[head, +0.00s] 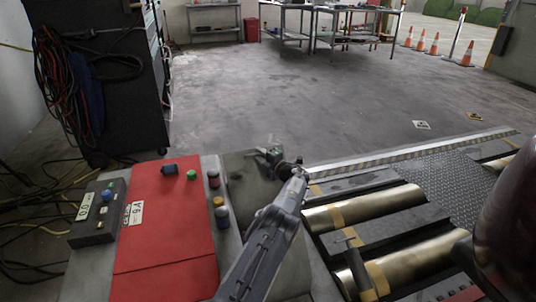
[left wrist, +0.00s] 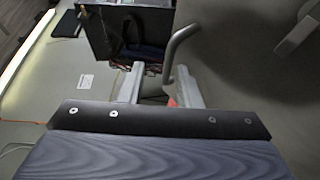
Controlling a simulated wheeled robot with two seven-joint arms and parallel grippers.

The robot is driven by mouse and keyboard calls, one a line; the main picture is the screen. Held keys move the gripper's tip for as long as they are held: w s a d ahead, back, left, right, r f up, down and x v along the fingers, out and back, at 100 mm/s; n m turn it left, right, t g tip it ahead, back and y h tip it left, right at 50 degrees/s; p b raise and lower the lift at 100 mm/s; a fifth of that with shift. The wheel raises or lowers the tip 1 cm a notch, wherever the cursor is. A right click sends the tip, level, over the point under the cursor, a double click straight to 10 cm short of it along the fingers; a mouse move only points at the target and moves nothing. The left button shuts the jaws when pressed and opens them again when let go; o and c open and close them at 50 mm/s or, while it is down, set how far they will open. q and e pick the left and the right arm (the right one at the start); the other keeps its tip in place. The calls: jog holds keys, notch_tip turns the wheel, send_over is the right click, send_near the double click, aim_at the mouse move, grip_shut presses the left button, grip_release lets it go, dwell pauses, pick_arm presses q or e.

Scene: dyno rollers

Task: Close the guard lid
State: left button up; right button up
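A dark grey-olive panel (head: 240,185) stands beside the rollers, partly hidden by my left arm; it may be the guard lid, but I cannot tell its hinge or exact angle. A large grey surface (left wrist: 245,60) fills the right of the left wrist view and seems to be the same panel. A curved grey bar (left wrist: 181,42), like a handle, shows against it. My left gripper (head: 272,153) is at the panel's upper edge. In the left wrist view its fingers (left wrist: 160,88) are apart, with the bar's lower end between or just beyond them; contact is unclear. My right gripper is out of view.
Brass rollers (head: 365,205) lie to the right. A dark cart (head: 120,90) with cables stands behind. The floor beyond is open.

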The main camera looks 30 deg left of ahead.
pick_arm(q)
jog(key=p+v, duration=0.1)
jog(key=v, duration=0.4)
jog(key=shift+s+d+r+p, duration=0.1)
jog(key=shift+d+r+p, duration=0.1)
jog(key=shift+p, duration=0.1)
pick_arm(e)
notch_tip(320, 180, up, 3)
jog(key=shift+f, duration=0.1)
pick_arm(q)
jog(key=shift+c, duration=0.3)
